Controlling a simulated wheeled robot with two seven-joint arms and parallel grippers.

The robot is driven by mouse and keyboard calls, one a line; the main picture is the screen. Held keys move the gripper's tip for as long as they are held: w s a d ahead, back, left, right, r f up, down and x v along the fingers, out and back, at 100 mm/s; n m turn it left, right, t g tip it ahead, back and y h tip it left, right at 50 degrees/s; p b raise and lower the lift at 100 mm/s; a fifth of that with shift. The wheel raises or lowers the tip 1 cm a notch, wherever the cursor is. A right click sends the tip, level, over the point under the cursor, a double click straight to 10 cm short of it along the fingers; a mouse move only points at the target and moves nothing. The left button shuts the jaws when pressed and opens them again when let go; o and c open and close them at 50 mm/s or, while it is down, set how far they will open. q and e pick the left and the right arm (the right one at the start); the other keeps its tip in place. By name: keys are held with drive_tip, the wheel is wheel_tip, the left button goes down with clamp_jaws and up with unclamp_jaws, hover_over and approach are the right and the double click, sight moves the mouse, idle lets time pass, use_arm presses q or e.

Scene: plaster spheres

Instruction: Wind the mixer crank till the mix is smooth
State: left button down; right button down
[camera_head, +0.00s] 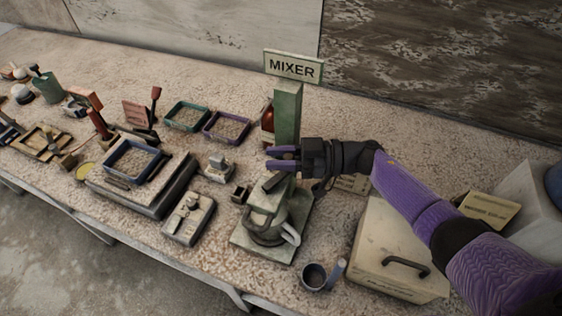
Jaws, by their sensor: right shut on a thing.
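The mixer (288,112) is a green upright post on a square base, with a "MIXER" sign (293,67) on top. A pot (265,226) with a light handle stands on its base; the mix inside cannot be made out. My right gripper (279,159), with purple fingers, comes in from the right and is shut at the front of the post, above the pot. It is closed on the mixer crank, which is mostly hidden by the fingers and wrist. My left gripper is not in view.
A pale box with a dark handle (395,262) stands right of the mixer, under my right arm. A dark cup (314,276) sits near the front edge. Green (187,116) and purple (227,127) trays and a blue-rimmed tray (132,160) stand to the left.

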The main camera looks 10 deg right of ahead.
drive_tip(key=shift+g, duration=0.3)
drive_tip(key=c, duration=0.8)
unclamp_jaws()
drive_tip(key=shift+o, duration=1.8)
drive_tip(key=shift+r, duration=0.1)
